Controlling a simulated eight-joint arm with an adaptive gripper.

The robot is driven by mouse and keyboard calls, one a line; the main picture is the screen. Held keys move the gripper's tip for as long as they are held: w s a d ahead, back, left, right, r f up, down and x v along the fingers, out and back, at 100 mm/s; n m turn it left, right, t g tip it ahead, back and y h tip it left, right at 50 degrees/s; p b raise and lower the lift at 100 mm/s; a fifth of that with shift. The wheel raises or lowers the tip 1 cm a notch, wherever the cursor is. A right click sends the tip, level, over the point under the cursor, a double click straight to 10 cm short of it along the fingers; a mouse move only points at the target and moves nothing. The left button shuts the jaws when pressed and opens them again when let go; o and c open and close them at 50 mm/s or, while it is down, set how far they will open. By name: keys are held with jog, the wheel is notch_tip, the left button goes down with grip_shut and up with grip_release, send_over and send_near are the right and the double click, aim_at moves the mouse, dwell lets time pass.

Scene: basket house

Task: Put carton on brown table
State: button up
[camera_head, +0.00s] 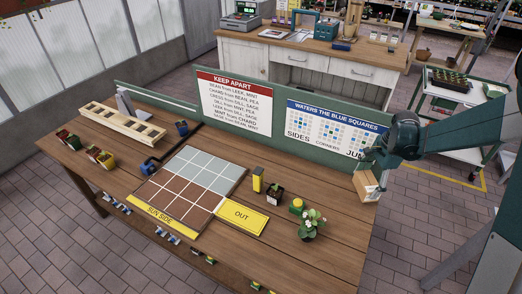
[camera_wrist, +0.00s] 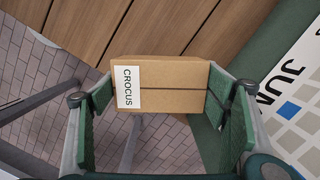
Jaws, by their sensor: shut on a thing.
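The carton (camera_wrist: 175,85) is a small brown box with a white label reading CROCUS, and it sits between the green finger pads of my gripper (camera_wrist: 165,110) in the wrist view. My gripper is shut on it. In the head view my gripper (camera_head: 369,172) holds the carton (camera_head: 368,189) at the right edge of the brown table (camera_head: 340,235), in front of the green board. In the wrist view the table's edge runs behind the carton, with floor below it. I cannot tell whether the carton touches the table.
A tile grid (camera_head: 190,188), a yellow OUT plate (camera_head: 241,216), a yellow box (camera_head: 257,180) and potted plants (camera_head: 311,225) stand on the table. The green board (camera_head: 240,105) with posters runs along its back edge. The table's right front corner is clear.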

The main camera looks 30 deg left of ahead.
jog(key=s+a+r+m, duration=0.1)
jog(key=a+r+m, duration=0.1)
jog(key=a, duration=1)
jog(key=a+r+m+p, duration=0.1)
jog(key=a+r+m, duration=0.2)
jog(key=a, duration=0.9)
jog(key=shift+s+a+t, duration=0.3)
jog(key=shift+s+a, duration=0.05)
jog(key=shift+f, duration=3.15)
jog(key=shift+f+b, duration=0.4)
jog(key=shift+f, duration=1.45)
jog(key=shift+f, duration=0.1)
jog(key=o, duration=0.9)
jog(key=shift+o, duration=0.4)
